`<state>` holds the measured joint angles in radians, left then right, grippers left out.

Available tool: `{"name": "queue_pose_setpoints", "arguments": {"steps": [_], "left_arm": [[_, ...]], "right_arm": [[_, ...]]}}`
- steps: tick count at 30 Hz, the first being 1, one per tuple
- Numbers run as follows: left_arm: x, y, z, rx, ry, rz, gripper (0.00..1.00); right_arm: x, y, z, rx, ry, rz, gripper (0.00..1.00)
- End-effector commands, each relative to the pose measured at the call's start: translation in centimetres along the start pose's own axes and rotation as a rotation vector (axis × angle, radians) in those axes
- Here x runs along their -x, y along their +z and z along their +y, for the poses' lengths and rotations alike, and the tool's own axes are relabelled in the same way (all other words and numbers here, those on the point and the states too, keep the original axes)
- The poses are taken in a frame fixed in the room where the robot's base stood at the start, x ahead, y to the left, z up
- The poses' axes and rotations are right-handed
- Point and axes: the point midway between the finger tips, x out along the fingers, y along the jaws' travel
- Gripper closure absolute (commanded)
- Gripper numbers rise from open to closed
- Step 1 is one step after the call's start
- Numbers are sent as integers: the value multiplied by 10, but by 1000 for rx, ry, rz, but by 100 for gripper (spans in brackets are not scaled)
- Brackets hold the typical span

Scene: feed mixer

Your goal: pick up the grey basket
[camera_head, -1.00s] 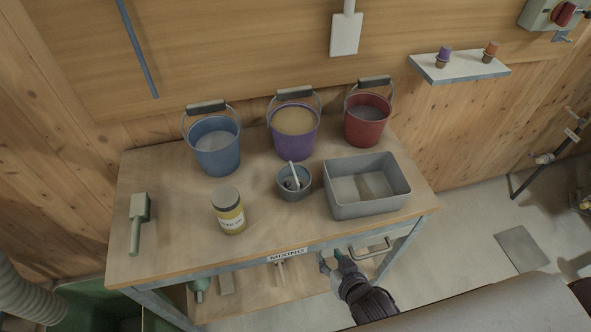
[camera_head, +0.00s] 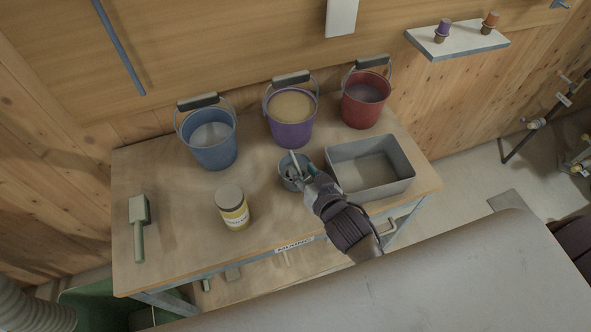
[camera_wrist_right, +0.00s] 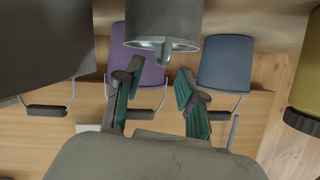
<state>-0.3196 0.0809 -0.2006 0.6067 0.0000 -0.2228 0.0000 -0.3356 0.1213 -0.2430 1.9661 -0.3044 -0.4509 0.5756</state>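The grey basket (camera_head: 384,189) is an open rectangular bin at the right end of the wooden table, empty as far as I see. It also shows as a dark grey wall in the right wrist view (camera_wrist_right: 45,45). My right gripper (camera_head: 308,174) is over the table's front, left of the basket, close to a small grey pot (camera_head: 288,183) with a light stick in it. In the right wrist view its teal-padded fingers (camera_wrist_right: 158,68) are apart and empty, with the pot (camera_wrist_right: 165,25) beyond them. My arm partly hides the basket's left side and the pot. My left gripper is not in view.
Blue (camera_head: 211,152), purple (camera_head: 291,132) and red (camera_head: 362,110) buckets line the table's back. The table (camera_head: 180,245) is clear between jar and scoop.

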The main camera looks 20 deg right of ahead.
Motion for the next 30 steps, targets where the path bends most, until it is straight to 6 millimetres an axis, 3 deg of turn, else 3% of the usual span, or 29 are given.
{"name": "queue_pose_setpoints", "arguments": {"steps": [10, 20, 21, 28, 30], "left_arm": [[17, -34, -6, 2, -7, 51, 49], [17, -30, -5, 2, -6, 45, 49], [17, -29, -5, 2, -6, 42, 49], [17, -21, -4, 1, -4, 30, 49], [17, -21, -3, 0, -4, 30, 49]], "right_arm": [[-42, -2, -1, 0, 1, 0, 61], [-53, 1, -1, 0, 0, -1, 61], [-53, 1, -1, 0, 0, -1, 62], [-53, 1, -1, 0, 0, -1, 100], [-53, 1, -1, 0, 0, -1, 100]]}}
